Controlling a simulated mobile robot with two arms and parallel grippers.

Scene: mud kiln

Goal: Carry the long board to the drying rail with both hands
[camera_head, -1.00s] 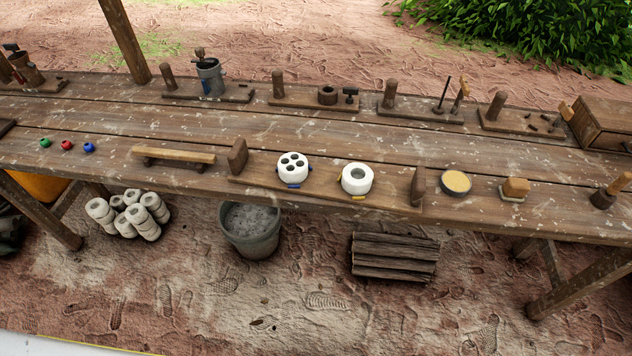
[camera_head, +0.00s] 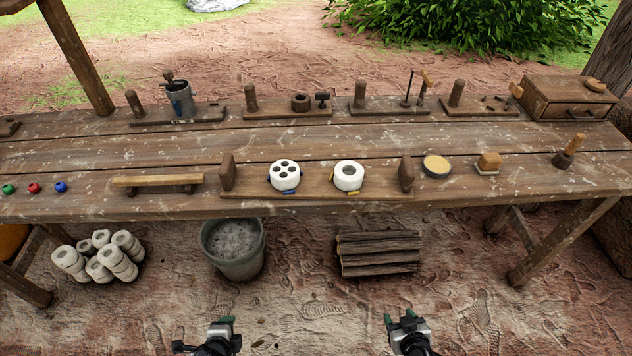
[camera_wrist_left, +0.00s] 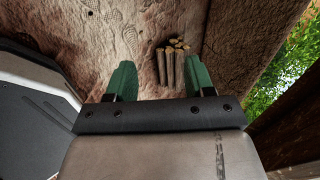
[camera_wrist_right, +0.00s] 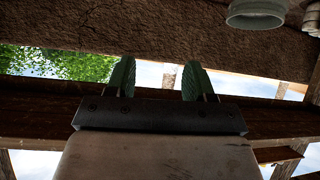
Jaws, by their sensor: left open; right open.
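The long board (camera_head: 330,190) lies on the front part of the workbench, with an upright wooden block at each end, the left block (camera_head: 227,172) and the right block (camera_head: 406,173). A white piece with several holes (camera_head: 285,186) and a white ring (camera_head: 348,185) stand on it. My left gripper (camera_head: 204,334) and right gripper (camera_head: 399,317) are in front of the bench, low in the head view, apart from the board. Both are open and empty; their green fingers stand apart in the left wrist view (camera_wrist_left: 160,80) and right wrist view (camera_wrist_right: 160,78). I cannot tell which thing is the drying rail.
A light wooden bar on feet (camera_head: 158,181) lies left of the board on the bench (camera_head: 110,205). A round tan-topped dish (camera_head: 436,167) is close to its right end. A grey bucket (camera_head: 232,266) and a log stack (camera_head: 378,263) are below. Tool stands line the back.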

